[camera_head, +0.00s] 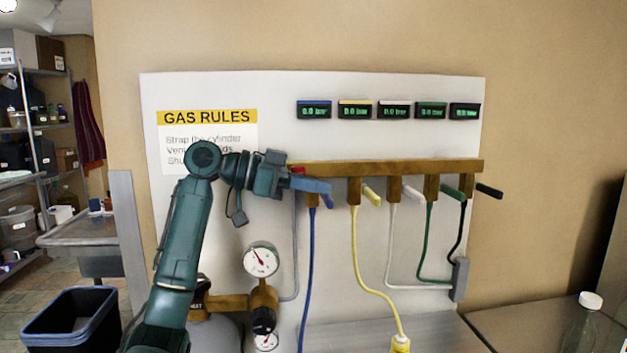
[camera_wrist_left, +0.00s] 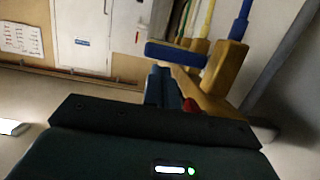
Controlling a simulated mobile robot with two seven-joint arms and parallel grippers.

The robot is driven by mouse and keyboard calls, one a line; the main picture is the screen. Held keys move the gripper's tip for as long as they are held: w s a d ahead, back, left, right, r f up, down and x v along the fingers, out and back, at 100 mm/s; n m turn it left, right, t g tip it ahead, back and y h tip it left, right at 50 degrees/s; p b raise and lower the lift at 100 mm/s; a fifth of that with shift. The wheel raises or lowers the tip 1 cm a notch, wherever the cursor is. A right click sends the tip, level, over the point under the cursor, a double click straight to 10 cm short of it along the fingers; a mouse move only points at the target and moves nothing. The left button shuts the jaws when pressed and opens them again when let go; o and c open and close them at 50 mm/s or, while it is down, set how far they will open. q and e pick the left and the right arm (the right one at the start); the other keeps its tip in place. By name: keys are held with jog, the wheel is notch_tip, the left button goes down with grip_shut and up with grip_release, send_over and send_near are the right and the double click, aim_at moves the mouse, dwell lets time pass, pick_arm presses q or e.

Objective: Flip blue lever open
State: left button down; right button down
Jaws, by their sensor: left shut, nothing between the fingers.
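The blue lever (camera_head: 327,201) sits on the leftmost brass valve of the manifold, mostly hidden behind my left gripper's fingers in the head view. My left gripper (camera_head: 322,187) is shut and empty, reaching in from the left right at the lever. In the left wrist view the blue lever (camera_wrist_left: 175,53) lies crosswise just beyond the shut fingertips (camera_wrist_left: 160,70). I cannot tell whether they touch it. A blue hose (camera_head: 310,260) hangs below the valve. My right gripper is not in view.
The brass manifold (camera_head: 470,166) also carries yellow (camera_head: 371,195), white (camera_head: 413,196), green (camera_head: 453,193) and black (camera_head: 489,190) levers to the right. Pressure displays (camera_head: 355,110) are above. A gauge (camera_head: 261,259) on a brass regulator (camera_head: 263,300) is below my gripper.

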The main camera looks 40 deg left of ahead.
pick_arm(q)
jog(key=shift+f, duration=0.1)
jog(key=shift+s+f+b, duration=0.1)
jog(key=shift+f+b, duration=0.05)
jog(key=shift+b, duration=0.4)
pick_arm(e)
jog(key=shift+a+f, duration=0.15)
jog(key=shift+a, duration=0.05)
